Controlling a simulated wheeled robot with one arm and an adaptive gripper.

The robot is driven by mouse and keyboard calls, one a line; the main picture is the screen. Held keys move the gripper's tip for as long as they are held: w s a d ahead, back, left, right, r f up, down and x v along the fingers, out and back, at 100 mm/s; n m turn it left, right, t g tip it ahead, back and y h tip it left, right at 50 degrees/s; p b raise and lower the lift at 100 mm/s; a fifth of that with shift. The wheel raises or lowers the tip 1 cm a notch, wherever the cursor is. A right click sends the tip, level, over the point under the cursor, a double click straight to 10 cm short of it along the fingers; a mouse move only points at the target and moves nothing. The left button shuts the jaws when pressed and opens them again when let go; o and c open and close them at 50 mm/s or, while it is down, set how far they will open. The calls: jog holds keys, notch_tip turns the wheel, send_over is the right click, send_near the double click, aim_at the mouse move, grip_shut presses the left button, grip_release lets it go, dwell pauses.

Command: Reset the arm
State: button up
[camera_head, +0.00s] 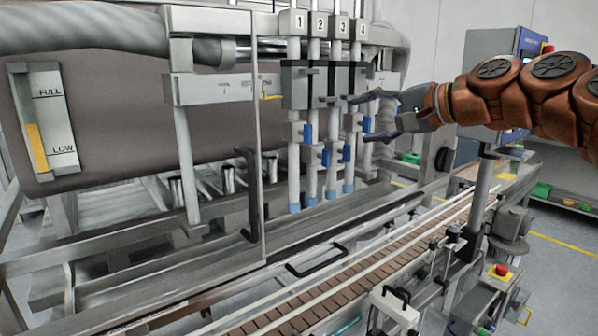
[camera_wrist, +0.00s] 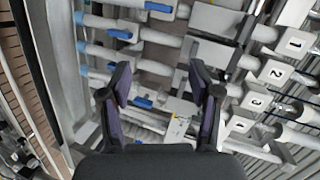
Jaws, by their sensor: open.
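My arm (camera_head: 530,85) is orange-brown and reaches in from the right in the head view. My gripper (camera_head: 360,117) is open and empty, its fingers pointing left toward the numbered nozzles (camera_head: 313,160). In the wrist view the two dark fingers of my gripper (camera_wrist: 160,82) are spread apart with nothing held between them. Nozzle pipes with blue levers (camera_wrist: 142,103) lie behind the fingers in that view. I cannot tell how close the fingertips are to the nozzles.
A conveyor (camera_head: 330,285) with guide rails runs below the nozzles. A hopper with a FULL/LOW level gauge (camera_head: 42,118) is at the left. A red emergency button (camera_head: 501,270) sits at the lower right.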

jog(key=s+a+f+n+g+h, duration=0.2)
jog(key=s+a+f+g, duration=0.1)
jog(key=s+f, duration=0.65)
jog(key=s+a+f+n+g+h, duration=0.35)
jog(key=s+f, duration=0.25)
jog(key=f, duration=0.6)
jog(key=s+d+f+g+h, duration=0.1)
jog(key=s+d+f, duration=0.2)
jog(key=s+f, duration=0.3)
jog(key=s+d+f+n+g+h, duration=0.1)
jog(key=s+d+f+g+h, duration=0.1)
jog(key=s+d+f, duration=0.2)
jog(key=s+d+f+g+h, duration=0.2)
jog(key=s+d+f, duration=0.1)
jog(key=s+f, duration=0.6)
jog(key=s, duration=0.3)
jog(key=shift+s+d+f, duration=0.3)
jog(key=shift+s, duration=0.05)
